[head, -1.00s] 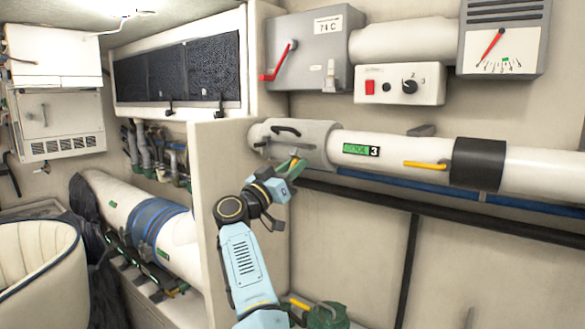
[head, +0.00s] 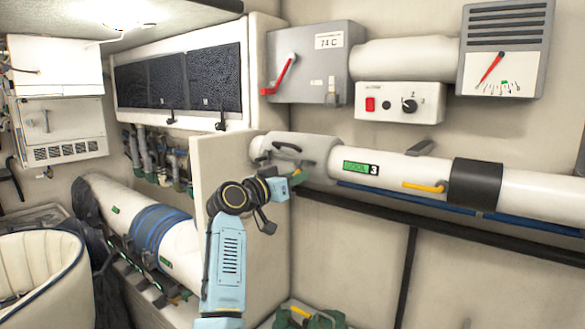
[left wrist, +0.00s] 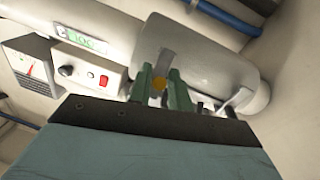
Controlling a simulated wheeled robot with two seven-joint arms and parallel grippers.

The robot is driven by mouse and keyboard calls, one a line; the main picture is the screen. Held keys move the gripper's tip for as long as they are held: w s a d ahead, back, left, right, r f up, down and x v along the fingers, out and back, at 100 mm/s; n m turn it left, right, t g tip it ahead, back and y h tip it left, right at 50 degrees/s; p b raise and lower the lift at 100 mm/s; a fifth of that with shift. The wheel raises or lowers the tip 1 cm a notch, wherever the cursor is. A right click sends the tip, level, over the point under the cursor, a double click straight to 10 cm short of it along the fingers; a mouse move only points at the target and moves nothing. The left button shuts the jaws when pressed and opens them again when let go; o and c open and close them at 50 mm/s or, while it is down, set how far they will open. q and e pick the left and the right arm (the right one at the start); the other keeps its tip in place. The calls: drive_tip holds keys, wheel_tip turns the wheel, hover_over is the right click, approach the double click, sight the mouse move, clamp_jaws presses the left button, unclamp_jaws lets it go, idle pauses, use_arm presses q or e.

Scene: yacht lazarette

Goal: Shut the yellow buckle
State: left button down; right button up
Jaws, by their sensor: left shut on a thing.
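My left gripper (head: 296,178) is at the left end of the white pipe, beside the grey collar (head: 300,150). Its green fingers (left wrist: 160,88) show in the left wrist view, close together in front of the collar (left wrist: 205,70). My right gripper is not in view.
Another yellow lever (head: 425,187) sits on the white pipe (head: 405,170) near a black band (head: 476,184). A control box (head: 400,102) with a red switch hangs above. A cream partition (head: 225,150) stands close behind my arm. Dark and blue pipes run below.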

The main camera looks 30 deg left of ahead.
sight(297, 164)
use_arm(q)
drive_tip(key=r+g+p, duration=0.1)
drive_tip(key=g+p, duration=0.1)
drive_tip(key=p, duration=0.1)
drive_tip(key=w+r+g+p, duration=0.1)
drive_tip(key=p, duration=0.3)
drive_tip(key=shift+d+g, duration=0.15)
drive_tip(key=shift+g, duration=0.25)
drive_tip(key=shift+g+p, duration=0.3)
drive_tip(key=shift+w+g+y, duration=0.25)
drive_tip(key=shift+g+y, duration=0.15)
drive_tip(key=shift+g, duration=0.2)
drive_tip(key=shift+w+d+r+n+g, duration=0.1)
drive_tip(key=shift+w+r+n+g, duration=0.15)
drive_tip(key=shift+g, duration=0.45)
drive_tip(key=c, duration=1.6)
unclamp_jaws()
drive_tip(key=shift+o, duration=0.7)
drive_tip(key=shift+w+d, duration=0.1)
drive_tip(key=shift+d, duration=0.05)
